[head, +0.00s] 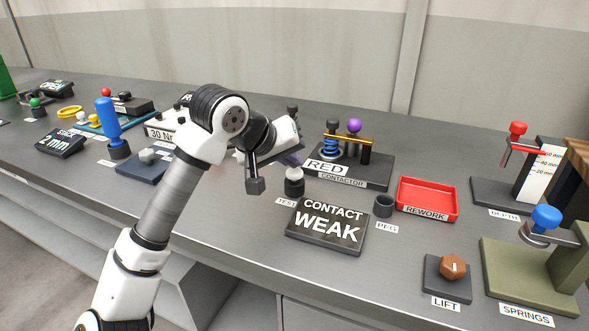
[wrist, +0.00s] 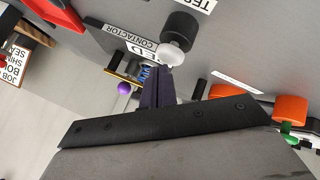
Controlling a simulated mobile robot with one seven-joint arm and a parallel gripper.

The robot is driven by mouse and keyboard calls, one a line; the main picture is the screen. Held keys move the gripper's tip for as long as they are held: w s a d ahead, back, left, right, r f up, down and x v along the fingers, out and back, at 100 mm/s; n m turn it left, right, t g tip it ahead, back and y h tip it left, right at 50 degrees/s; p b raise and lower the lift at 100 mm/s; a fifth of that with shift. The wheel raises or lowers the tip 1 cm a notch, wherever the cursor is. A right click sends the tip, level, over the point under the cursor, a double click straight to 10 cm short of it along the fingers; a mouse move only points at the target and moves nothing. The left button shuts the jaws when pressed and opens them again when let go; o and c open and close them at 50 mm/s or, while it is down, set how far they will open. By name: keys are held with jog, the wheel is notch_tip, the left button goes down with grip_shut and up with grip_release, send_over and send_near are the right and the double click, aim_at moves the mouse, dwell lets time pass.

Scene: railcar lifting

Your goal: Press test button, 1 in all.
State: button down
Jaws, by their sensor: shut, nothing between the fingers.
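The test button is a black cylinder with a white cap (head: 294,173), standing behind a label that reads TEST. In the wrist view the white cap (wrist: 172,54) shows just beyond the fingertips. My gripper (head: 294,161) is shut and empty, its dark fingers pointing down at the cap from above. In the wrist view the closed fingers (wrist: 156,76) end close to the cap; I cannot tell whether they touch it. A dark sign (head: 327,226) in front of the button reads CONTACT WEAK.
The contactor block (head: 350,172) with its blue coil, brass bar and purple knob stands right behind the button. A small dark peg cup (head: 383,206) and a red rework tray (head: 428,199) are to the right. Bare bench lies left of the sign.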

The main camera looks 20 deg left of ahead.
aim_at(292, 173)
jog(key=shift+r, duration=0.45)
jog(key=shift+r+p, duration=1.15)
jog(key=shift+r, duration=1.35)
